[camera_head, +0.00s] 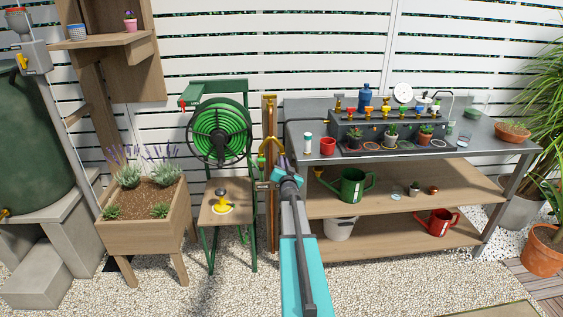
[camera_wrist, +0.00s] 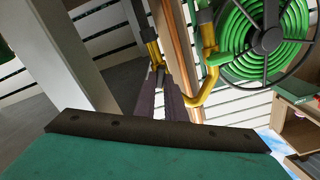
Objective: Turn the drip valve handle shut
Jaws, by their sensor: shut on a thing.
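A wooden post (camera_head: 270,110) with brass pipework stands between the hose reel and the bench. My gripper (camera_head: 275,170) is at this pipework, partly hidden behind my own arm in the head view. In the wrist view my gripper's dark fingers (camera_wrist: 160,72) are close together, with their tips at the brass fittings. They are shut on a small part there, which I take to be the drip valve handle; it is mostly hidden between the fingertips, and its angle cannot be told. A bent brass pipe (camera_wrist: 208,65) runs just right of the fingers.
A green hose reel (camera_head: 220,132) stands close on the left, above a small wooden shelf (camera_head: 218,212) with a yellow item. The metal-topped bench (camera_head: 300,125), with pots and a valve manifold, is close on the right. Open gravel (camera_head: 190,290) lies in front.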

